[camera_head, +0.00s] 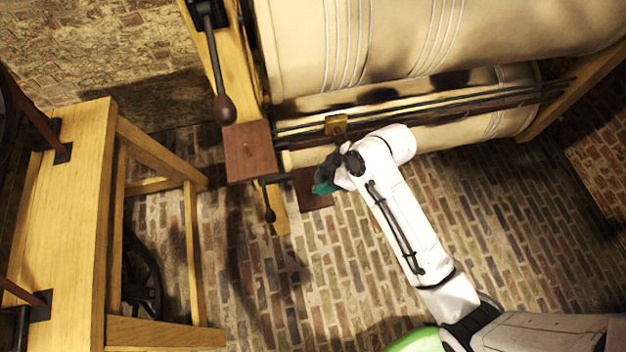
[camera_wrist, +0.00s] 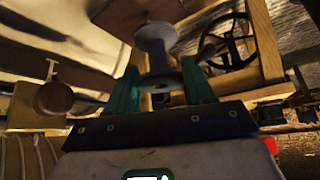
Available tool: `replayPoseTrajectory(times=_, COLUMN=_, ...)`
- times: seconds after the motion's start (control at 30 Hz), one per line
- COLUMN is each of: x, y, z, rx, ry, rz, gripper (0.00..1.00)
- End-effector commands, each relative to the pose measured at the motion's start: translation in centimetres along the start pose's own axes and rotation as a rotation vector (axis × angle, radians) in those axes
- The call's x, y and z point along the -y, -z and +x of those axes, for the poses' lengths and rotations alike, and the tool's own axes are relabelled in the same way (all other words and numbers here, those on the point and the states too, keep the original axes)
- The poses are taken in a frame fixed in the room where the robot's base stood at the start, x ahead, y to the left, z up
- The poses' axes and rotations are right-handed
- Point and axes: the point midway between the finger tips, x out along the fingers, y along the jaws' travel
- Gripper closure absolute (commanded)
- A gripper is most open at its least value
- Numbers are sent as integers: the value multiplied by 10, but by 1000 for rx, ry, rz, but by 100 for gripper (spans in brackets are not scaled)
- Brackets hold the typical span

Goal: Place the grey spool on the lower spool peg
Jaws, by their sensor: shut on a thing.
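The grey spool (camera_wrist: 156,52) stands between the two green fingers of my gripper (camera_wrist: 158,88) in the wrist view, and the gripper is shut on it. Its far flange lies close to a brown wooden block (camera_wrist: 128,12); I cannot tell whether they touch. In the head view my gripper (camera_head: 326,184) hangs beside and partly over a low dark-brown block (camera_head: 314,199) below the rollers. The spool is not clear there. A higher brown block (camera_head: 250,160) with a small peg (camera_head: 246,147) is to the left. No peg shows on the low block.
A lever with a dark knob (camera_head: 225,108) and a smaller knob (camera_head: 270,215) are to the left. A wooden table (camera_head: 75,220) stands far left. The brick floor in front is clear.

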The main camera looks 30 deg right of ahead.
Motion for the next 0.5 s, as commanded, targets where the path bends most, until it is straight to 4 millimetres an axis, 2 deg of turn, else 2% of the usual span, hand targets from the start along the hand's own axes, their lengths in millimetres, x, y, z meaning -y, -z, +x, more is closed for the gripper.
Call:
replayPoseTrajectory(times=0.03, x=-2, y=2, z=12, rx=-1, ry=4, rz=1, gripper=81)
replayPoseTrajectory(times=0.13, x=-5, y=4, z=29, rx=-1, ry=2, rz=0, gripper=81)
replayPoseTrajectory(times=0.43, x=-11, y=6, z=54, rx=-1, ry=1, rz=0, gripper=81)
replayPoseTrajectory(times=0.5, x=-10, y=-2, z=64, rx=2, ry=3, rz=2, gripper=81)
